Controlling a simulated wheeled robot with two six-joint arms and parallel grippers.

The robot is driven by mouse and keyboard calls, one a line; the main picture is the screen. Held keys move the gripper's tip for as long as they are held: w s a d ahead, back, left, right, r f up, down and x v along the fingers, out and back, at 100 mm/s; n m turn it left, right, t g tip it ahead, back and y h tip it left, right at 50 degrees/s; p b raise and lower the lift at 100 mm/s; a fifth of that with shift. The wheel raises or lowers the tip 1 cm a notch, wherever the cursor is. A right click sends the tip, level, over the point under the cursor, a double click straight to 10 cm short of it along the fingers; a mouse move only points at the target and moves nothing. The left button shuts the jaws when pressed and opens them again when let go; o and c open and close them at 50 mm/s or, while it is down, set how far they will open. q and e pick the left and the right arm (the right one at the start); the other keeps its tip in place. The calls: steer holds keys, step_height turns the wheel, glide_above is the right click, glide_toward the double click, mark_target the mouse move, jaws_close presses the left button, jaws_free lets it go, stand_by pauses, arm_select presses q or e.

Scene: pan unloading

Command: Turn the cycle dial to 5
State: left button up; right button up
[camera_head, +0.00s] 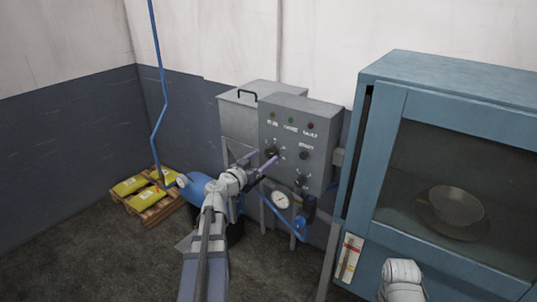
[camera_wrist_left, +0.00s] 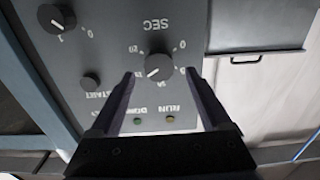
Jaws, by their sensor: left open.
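The grey control box (camera_head: 325,115) stands against the wall in the head view. Its upper left dial (camera_head: 271,152) is a black round knob, marked SEC in the wrist view (camera_wrist_left: 158,65), where the panel appears upside down. A white mark on the knob points to the lower left there; the small figures around it are hard to read. My left gripper (camera_head: 260,160) is open, its fingers on either side of this dial in the wrist view (camera_wrist_left: 160,76); contact cannot be told. A second dial (camera_head: 301,180) sits lower right, also in the wrist view (camera_wrist_left: 56,18). No cycle label is readable.
A start button (camera_head: 304,155) sits right of the upper dial, below the lamps (camera_head: 291,120). A gauge (camera_head: 281,200) and blue valve parts hang below the box. A blue glass-fronted cabinet (camera_head: 385,150) with a pan (camera_head: 456,206) inside stands close on the right.

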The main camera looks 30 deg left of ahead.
mark_target(269, 153)
arm_select(q)
steer(key=shift+w+d, duration=0.1)
steer(key=shift+w, duration=1.45)
jaws_close()
